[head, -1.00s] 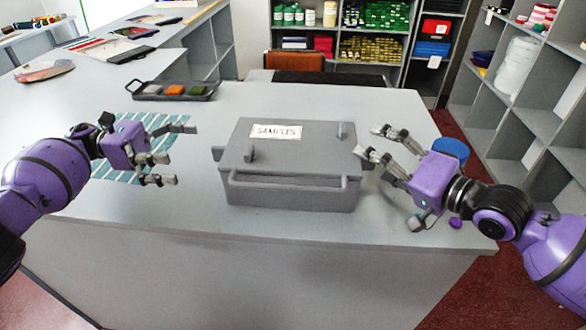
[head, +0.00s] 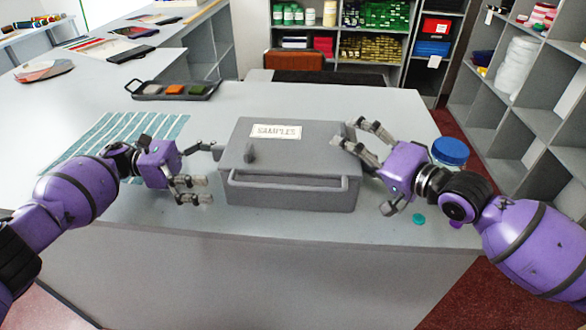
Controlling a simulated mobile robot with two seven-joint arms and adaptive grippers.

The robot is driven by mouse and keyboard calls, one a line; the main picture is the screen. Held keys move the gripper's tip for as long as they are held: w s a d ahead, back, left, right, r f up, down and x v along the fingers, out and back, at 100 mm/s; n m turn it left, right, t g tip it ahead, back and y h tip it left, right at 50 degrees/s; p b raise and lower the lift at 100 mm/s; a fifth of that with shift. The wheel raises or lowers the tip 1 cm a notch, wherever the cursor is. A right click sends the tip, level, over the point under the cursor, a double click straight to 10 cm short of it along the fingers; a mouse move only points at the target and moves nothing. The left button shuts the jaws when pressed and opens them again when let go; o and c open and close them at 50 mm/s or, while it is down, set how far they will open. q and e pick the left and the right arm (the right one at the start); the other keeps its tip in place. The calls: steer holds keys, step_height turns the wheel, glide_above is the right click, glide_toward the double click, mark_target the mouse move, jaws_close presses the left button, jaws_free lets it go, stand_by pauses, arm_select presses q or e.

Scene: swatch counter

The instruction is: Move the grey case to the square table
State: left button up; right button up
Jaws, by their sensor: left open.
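The grey case (head: 290,192) lies flat and closed on the grey counter. It has a white "SAMPLES" label on its lid, a bar handle along its front, and a small handle at its left side. My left gripper (head: 204,170) is open just left of the case, its fingers pointing at that side handle. My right gripper (head: 352,135) is at the case's right side. Its fingers are spread and overlap the lid's right edge in the picture; whether they touch is unclear. They hide the right latch and right side. I cannot identify a square table.
The counter (head: 300,232) is clear in front of the case. A tray of swatches (head: 172,90) and a striped teal sheet (head: 85,140) lie to the left. A blue-lidded jar (head: 450,152) and a teal disc (head: 418,219) are near my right arm. Shelves (head: 520,110) stand at right.

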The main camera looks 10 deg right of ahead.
arm_select(q)
steer(key=shift+s+d, duration=0.15)
steer(key=shift+d, duration=0.4)
arm_select(e)
steer(key=shift+w+a, duration=0.2)
steer(key=shift+w, duration=0.05)
